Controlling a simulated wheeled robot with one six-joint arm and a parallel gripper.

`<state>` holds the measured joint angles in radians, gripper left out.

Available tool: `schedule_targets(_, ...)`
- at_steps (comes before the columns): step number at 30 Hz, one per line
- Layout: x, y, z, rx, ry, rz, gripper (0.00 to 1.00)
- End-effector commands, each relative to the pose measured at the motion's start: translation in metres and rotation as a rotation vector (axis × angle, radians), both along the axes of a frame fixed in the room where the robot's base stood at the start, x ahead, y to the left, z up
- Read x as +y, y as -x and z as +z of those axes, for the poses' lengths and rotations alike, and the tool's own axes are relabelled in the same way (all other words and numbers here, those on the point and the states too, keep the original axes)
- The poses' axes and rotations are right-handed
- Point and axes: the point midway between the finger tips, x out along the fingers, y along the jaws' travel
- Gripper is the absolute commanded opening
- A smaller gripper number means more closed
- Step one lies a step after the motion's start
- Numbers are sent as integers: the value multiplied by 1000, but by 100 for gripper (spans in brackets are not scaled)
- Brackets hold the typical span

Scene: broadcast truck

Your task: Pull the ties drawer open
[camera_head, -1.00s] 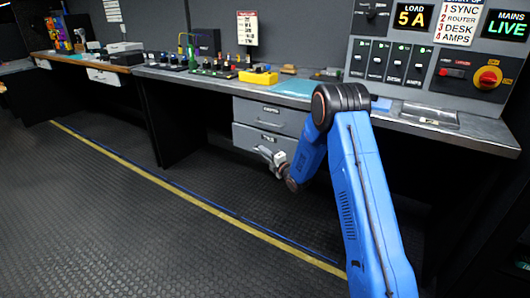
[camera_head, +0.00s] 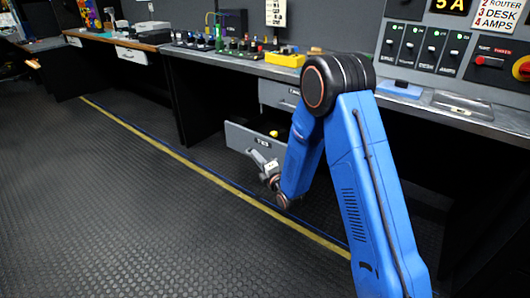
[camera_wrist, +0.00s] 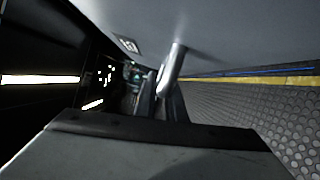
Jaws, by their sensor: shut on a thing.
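The ties drawer (camera_head: 240,139) is the lower grey drawer under the bench, with a dark label on its front. It stands pulled out from the cabinet, and its inside shows with a small yellow thing (camera_head: 273,133) in it. My gripper (camera_head: 268,165) is at the drawer front, shut on its handle. In the wrist view the handle (camera_wrist: 173,66) is a pale bar standing off the grey drawer front (camera_wrist: 215,30), between the dark fingers. The far end of the drawer is partly hidden behind my blue arm.
The upper grey drawer (camera_head: 279,96) is closed above it. The bench top (camera_head: 225,66) carries consoles and a yellow box (camera_head: 285,60). A switch panel (camera_head: 425,45) stands at the right. The floor (camera_head: 130,200) in front is clear, with a yellow line.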

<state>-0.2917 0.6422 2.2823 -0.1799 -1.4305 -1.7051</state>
Motion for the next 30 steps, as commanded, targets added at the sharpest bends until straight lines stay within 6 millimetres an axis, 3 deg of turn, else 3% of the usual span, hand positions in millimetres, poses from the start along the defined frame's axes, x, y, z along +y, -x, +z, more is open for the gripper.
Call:
schedule_targets(7, 15, 18, -2, 3, 0, -1, 0)
schedule_targets(21, 17, 21, -2, 4, 1, -2, 0)
schedule_targets(22, 17, 21, -2, 4, 1, -2, 17)
schedule_targets(24, 17, 21, -2, 3, 0, -1, 29)
schedule_targets(30, 18, 21, -1, 2, 0, -1, 29)
